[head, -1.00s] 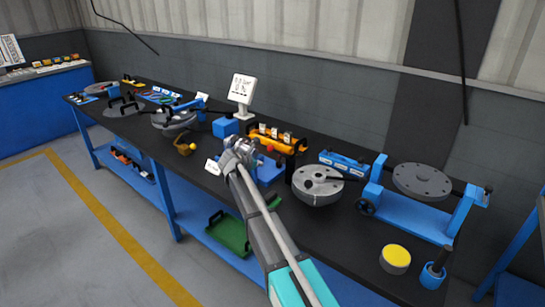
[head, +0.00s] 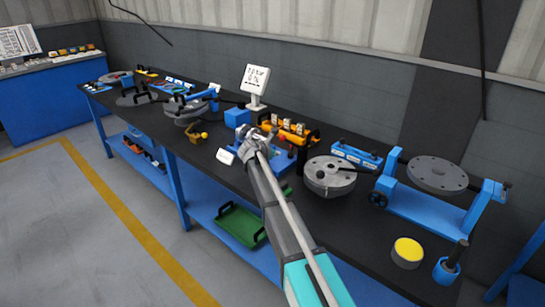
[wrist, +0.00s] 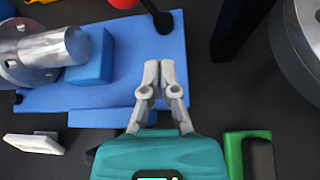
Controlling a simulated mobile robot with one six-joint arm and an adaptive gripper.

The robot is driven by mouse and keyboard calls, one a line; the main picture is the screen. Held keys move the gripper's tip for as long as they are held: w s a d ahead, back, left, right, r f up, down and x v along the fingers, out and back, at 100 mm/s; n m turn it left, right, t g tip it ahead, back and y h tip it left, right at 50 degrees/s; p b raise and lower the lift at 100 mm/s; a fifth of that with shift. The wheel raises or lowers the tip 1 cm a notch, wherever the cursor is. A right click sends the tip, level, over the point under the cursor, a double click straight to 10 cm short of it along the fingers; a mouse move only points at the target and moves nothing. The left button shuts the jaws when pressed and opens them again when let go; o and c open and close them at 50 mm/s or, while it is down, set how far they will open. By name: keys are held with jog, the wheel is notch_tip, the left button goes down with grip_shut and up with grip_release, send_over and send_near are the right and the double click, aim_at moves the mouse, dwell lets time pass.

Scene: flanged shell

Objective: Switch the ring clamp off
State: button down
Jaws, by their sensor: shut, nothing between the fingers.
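My gripper's two pale fingers (wrist: 165,78) are shut and empty in the wrist view, over the right part of a blue fixture plate (wrist: 125,75). A metal cylinder with a flange (wrist: 50,55) lies on the plate to their left. In the head view my arm's end covers part of this blue fixture (head: 283,163). I cannot tell for certain which part is the ring clamp or its switch. Contact between fingertips and plate cannot be told.
A grey shell (head: 328,182) stands right of the fixture, with a dark post beside it. Orange-yellow blocks (head: 288,131), a small display (head: 256,79) and a white card (wrist: 35,143) are nearby. A green-and-black item (wrist: 249,153) lies right of my gripper. Dark bench top shows between them.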

jog(key=b+x, duration=0.2)
jog(key=x, duration=0.3)
jog(key=shift+f, duration=0.15)
jog(key=shift+w+d+r+p, duration=0.1)
jog(key=shift+d+r+p, duration=0.15)
jog(key=shift+r+p, duration=0.8)
jog(key=shift+w+d+r+p, duration=0.1)
jog(key=shift+d+r+p, duration=0.15)
jog(key=shift+r+p, duration=0.7)
jog(key=shift+d+r, duration=0.15)
jog(key=shift+d, duration=0.2)
